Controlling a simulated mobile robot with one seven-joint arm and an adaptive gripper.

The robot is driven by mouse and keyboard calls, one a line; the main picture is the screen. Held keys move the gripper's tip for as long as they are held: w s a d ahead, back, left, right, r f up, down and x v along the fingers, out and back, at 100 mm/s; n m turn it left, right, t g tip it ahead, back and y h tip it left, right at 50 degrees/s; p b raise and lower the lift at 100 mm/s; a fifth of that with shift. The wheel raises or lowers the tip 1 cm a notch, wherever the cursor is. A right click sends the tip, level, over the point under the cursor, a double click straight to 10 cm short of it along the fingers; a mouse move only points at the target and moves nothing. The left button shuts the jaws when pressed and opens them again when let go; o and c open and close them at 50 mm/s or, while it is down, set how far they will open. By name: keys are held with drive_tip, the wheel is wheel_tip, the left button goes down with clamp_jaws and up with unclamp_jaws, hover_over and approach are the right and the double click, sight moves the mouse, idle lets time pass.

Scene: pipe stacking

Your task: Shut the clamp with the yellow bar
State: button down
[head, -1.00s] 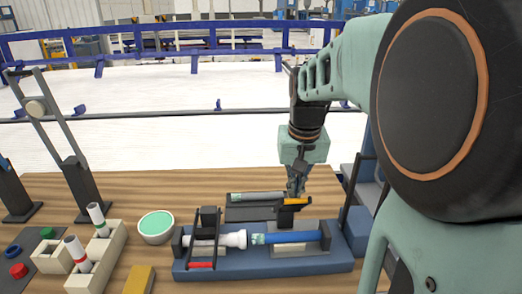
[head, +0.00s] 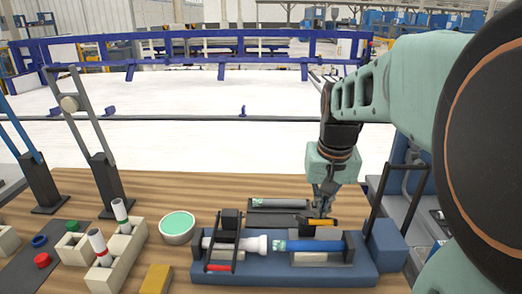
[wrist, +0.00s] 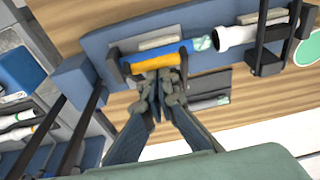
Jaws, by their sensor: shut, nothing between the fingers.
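The yellow bar (head: 322,222) of the clamp sits just behind the blue pipe (head: 310,245) on the blue fixture (head: 290,272). In the wrist view the yellow bar (wrist: 160,63) lies along the near side of the blue pipe (wrist: 165,52). My gripper (head: 321,212) points down at the yellow bar from behind it. In the wrist view its fingers (wrist: 160,82) are shut with nothing between them, and their tips are at the bar; I cannot tell whether they touch it. The gripper hides part of the clamp.
A dark tray with a grey pipe (head: 280,204) lies behind. A black frame (head: 395,190) rises at the right. A bowl (head: 178,227) and pipe holders (head: 118,262) stand left.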

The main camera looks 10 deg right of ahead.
drive_tip(key=shift+s+a+f+b, duration=0.15)
drive_tip(key=shift+s+f+b, duration=0.4)
drive_tip(key=shift+s+f, duration=0.25)
drive_tip(key=shift+r, duration=0.1)
drive_tip(key=shift+s+a+f+b, duration=0.15)
drive_tip(key=shift+s+f+b, duration=0.6)
drive_tip(key=shift+f+b, duration=0.15)
drive_tip(key=shift+f, duration=0.1)
